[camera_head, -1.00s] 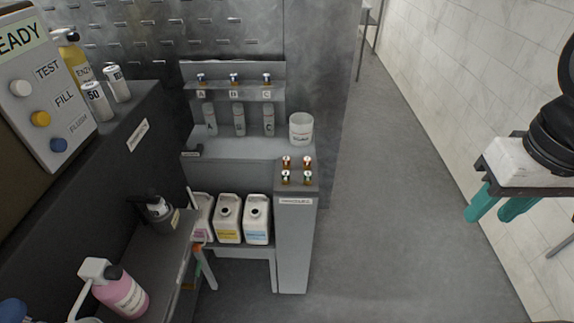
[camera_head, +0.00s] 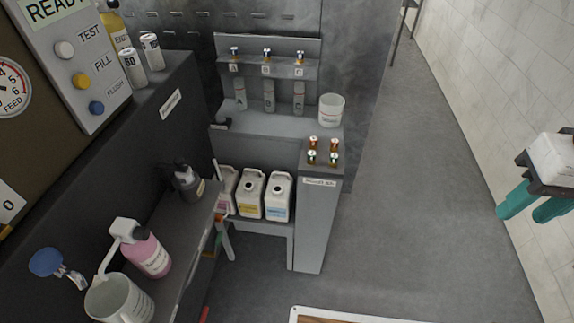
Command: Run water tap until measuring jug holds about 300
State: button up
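The measuring jug (camera_head: 118,298) is a white, handled vessel at the bottom left, on the grey shelf beside the dark machine; the frame's lower edge cuts it off. I cannot read its scale or see a water level in it. A tap with a blue knob (camera_head: 46,263) and a metal spout sticks out from the machine's side just left of and above the jug. No water stream shows. My gripper (camera_head: 535,208), with teal fingers, is at the right edge in the air, far from the tap and jug. Its fingers are apart and nothing shows between them.
A pink bottle (camera_head: 147,252) stands right behind the jug. A dark pump bottle (camera_head: 187,183) is further back on the shelf. Several jugs of chemicals (camera_head: 251,194) and a white tub (camera_head: 331,109) are at the back. The floor (camera_head: 400,200) is clear, with a framed board (camera_head: 335,315) at the bottom.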

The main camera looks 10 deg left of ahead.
aim_at(48, 260)
jog(key=u, duration=2)
